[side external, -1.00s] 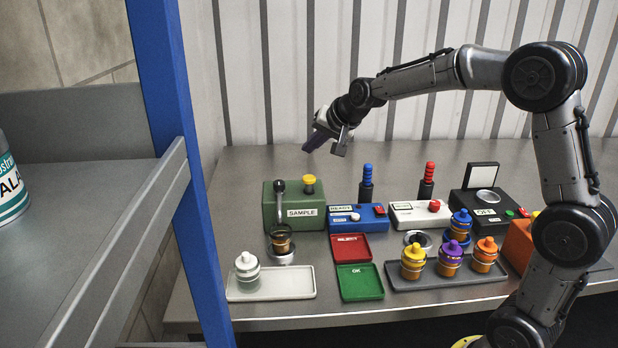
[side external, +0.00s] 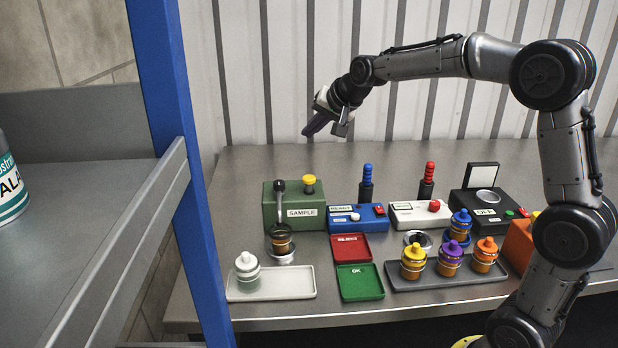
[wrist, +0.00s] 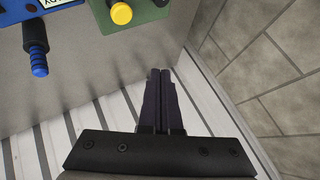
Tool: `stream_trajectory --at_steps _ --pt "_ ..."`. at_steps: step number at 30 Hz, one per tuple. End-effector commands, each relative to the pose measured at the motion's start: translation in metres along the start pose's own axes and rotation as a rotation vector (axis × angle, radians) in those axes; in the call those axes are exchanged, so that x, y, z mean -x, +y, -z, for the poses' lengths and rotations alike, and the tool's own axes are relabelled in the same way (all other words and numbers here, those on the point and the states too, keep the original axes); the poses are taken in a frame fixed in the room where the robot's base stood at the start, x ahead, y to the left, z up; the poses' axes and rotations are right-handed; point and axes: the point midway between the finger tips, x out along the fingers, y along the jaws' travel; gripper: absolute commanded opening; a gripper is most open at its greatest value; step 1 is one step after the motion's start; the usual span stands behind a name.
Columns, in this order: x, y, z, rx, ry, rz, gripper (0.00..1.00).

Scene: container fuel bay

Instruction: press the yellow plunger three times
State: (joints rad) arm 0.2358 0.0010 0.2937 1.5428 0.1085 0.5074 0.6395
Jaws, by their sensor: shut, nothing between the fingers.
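The yellow plunger (side external: 309,183) stands up from the top of the green box labelled SAMPLE (side external: 273,213) at the back left of the bench. In the wrist view the plunger (wrist: 121,13) shows at the top edge, on the green box (wrist: 150,12). My gripper (side external: 308,131) is shut and empty. It is above and behind the plunger, clear of it, with its fingers slanting down to the left. In the wrist view the two dark fingers (wrist: 159,75) lie together, apart from the plunger.
A black spout and a brown jar (side external: 282,240) are at the box's front. The blue READY box (side external: 358,217) is right of it, with a blue-handled tool (side external: 367,183) behind. Several capped jars stand on the dark tray (side external: 440,284). A blue post (side external: 183,170) is at left.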

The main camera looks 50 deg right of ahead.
Motion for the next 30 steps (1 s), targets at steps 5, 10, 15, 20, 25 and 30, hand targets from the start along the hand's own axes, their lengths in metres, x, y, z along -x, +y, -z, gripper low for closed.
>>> stream_trajectory --at_steps 5,10,15,20,25,30 --pt "-0.001 0.001 -0.001 0.000 0.000 0.000 0.00" --pt "-0.007 0.005 -0.005 0.000 -0.003 -0.002 0.00" --pt "-0.020 0.015 -0.015 0.001 -0.003 -0.003 0.00" --pt "-0.035 0.026 -0.026 0.000 -0.003 -0.003 0.00" --pt "-0.049 0.036 -0.036 0.000 -0.003 -0.002 0.00" --pt "-0.058 0.042 -0.043 0.000 -0.002 -0.001 0.00"
